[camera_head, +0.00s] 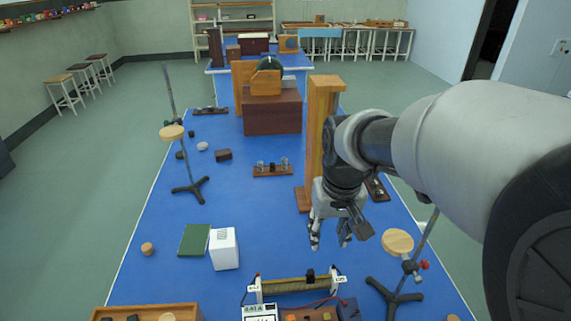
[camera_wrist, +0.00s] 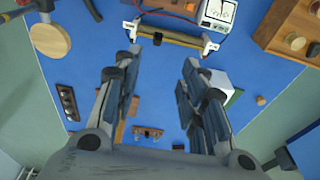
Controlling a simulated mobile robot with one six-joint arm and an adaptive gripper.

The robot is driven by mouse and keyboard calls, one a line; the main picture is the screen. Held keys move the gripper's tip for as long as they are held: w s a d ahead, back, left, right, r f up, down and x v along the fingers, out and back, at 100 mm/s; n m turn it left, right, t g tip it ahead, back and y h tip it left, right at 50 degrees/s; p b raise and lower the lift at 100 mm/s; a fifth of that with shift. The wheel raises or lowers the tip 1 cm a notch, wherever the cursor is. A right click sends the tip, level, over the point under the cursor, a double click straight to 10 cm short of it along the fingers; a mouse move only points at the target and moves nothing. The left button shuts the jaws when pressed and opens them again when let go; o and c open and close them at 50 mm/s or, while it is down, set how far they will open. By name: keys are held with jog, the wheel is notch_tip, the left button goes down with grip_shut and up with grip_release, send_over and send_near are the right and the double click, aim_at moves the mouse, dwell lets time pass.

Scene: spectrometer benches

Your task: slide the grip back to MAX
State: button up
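The sliding rheostat (camera_head: 285,286) lies across the front of the blue table, with a wound tube between two white end pieces. Its black grip (camera_head: 310,275) sits right of the tube's middle. Small labels mark both ends, too small to read surely. In the wrist view the rheostat (camera_wrist: 180,40) is at the top, with the grip (camera_wrist: 157,38) left of its middle. My gripper (camera_head: 330,241) is open and empty, pointing down, above the table and behind the rheostat, apart from the grip. Its spread fingers also show in the wrist view (camera_wrist: 161,66).
A meter (camera_head: 260,312) and a wooden box (camera_head: 147,312) stand in front. A white block (camera_head: 224,249) and green book (camera_head: 194,240) lie left. A stand with a wooden disc (camera_head: 397,241) is right of the rheostat; a wooden post (camera_head: 321,130) stands behind my gripper.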

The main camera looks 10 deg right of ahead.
jog(key=g+p, duration=0.1)
jog(key=g, duration=0.1)
send_over(311, 271)
notch_tip(311, 271, down, 10)
jog(key=f, duration=0.1)
notch_tip(311, 271, down, 17)
jog(key=b, duration=0.3)
jog(key=shift+f, duration=0.2)
jog(key=shift+s, duration=0.1)
jog(key=shift+c, duration=0.3)
grip_shut()
